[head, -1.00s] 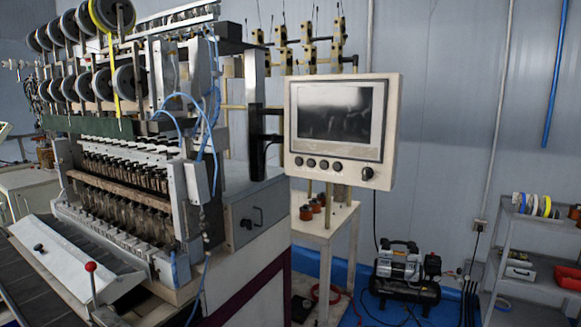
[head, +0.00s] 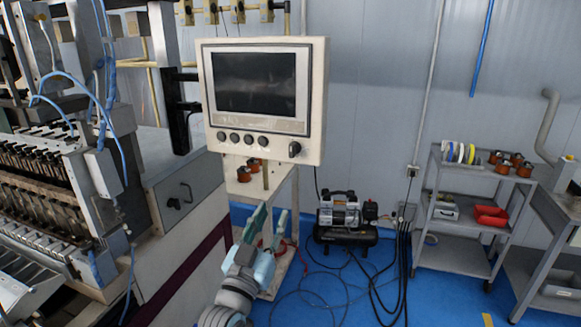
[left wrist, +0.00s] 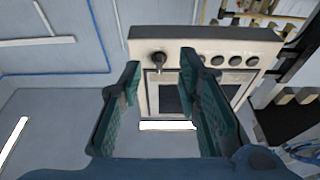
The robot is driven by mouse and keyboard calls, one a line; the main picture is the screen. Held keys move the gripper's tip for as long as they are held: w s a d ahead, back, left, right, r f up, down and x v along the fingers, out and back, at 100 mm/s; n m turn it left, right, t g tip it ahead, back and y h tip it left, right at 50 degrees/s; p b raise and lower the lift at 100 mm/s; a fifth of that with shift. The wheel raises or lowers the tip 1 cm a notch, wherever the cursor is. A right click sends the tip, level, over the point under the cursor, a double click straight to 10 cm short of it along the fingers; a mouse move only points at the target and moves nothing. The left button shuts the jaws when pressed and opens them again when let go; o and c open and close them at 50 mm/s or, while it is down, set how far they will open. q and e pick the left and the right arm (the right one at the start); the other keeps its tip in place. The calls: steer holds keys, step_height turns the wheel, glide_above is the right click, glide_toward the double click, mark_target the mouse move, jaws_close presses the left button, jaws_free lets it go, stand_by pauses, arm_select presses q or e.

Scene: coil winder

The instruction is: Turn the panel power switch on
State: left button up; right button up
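The panel (head: 315,100) is a cream box with a dark screen and a row of controls along its lower edge. The power switch, a black rotary knob (head: 295,149), is the rightmost control. In the left wrist view the panel appears upside down, with the knob (left wrist: 158,58) between my fingertips in the picture. My left gripper (head: 272,212) is open and empty, below the panel in the head view and apart from it. Its green-padded fingers (left wrist: 161,64) are spread in the left wrist view. My right gripper is not in view.
The coil winding machine (head: 50,200) stands at left. A small white table (head: 283,185) is behind and below the panel. A compressor (head: 345,215) with hoses sits on the blue floor. A grey cart (head: 450,255) stands at right. Space right of the panel is clear.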

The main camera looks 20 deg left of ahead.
arm_select(q)
steer(key=t, duration=0.1)
glide_toward(290, 149)
steer(key=p+x, duration=0.1)
steer(key=x, duration=0.7)
steer(key=shift+w+d, duration=0.1)
steer(key=shift+w, duration=0.1)
steer(key=shift+w+r, duration=0.15)
steer(key=shift+r, duration=0.05)
jaws_close()
